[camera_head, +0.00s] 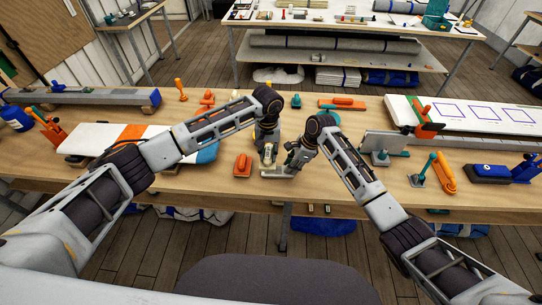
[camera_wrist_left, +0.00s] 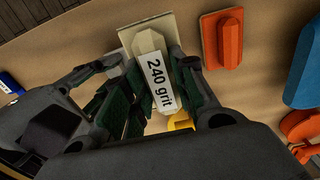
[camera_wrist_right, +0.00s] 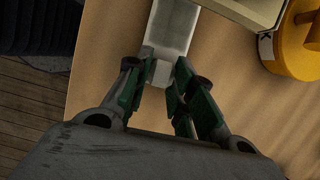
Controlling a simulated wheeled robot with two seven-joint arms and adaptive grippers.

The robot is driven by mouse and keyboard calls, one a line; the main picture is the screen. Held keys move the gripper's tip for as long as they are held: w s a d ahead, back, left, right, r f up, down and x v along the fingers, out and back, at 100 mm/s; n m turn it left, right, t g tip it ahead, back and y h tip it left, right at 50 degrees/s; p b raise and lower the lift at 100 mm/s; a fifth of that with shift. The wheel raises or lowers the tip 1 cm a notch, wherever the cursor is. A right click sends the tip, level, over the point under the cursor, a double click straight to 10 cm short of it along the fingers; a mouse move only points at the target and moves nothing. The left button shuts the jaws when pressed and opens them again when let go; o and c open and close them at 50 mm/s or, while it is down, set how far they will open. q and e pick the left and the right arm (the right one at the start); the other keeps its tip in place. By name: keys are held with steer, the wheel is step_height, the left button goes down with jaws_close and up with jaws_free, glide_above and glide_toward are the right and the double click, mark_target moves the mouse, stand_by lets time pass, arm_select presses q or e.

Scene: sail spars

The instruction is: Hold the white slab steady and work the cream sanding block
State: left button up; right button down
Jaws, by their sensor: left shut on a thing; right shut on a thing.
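The cream sanding block (camera_wrist_left: 146,42), labelled "240 grit", sits between the fingers of my left gripper (camera_wrist_left: 158,98), which is shut on its raised handle. In the head view my left gripper (camera_head: 267,153) points down near the table's front middle. The white slab (camera_wrist_right: 172,28) lies flat with its near end between the fingers of my right gripper (camera_wrist_right: 158,88), which is shut on it. In the head view the slab (camera_head: 276,174) shows low between the two grippers, and my right gripper (camera_head: 296,160) is at its right. The grippers partly hide both objects.
An orange block (camera_head: 242,165) lies just left of my left gripper. A white, orange and blue board (camera_head: 120,138) lies farther left. A grey plate on a stand (camera_head: 384,143) is to the right. A yellow round object (camera_wrist_right: 290,45) is near the slab. The table's front edge is close.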

arm_select(q)
steer(key=shift+f, duration=2.35)
steer(key=shift+f, duration=0.8)
steer(key=shift+d, duration=1.1)
steer(key=shift+s+d, duration=0.1)
steer(key=shift+s, duration=0.05)
steer(key=shift+a, duration=0.25)
steer(key=shift+a, duration=0.5)
steer(key=shift+a, duration=0.1)
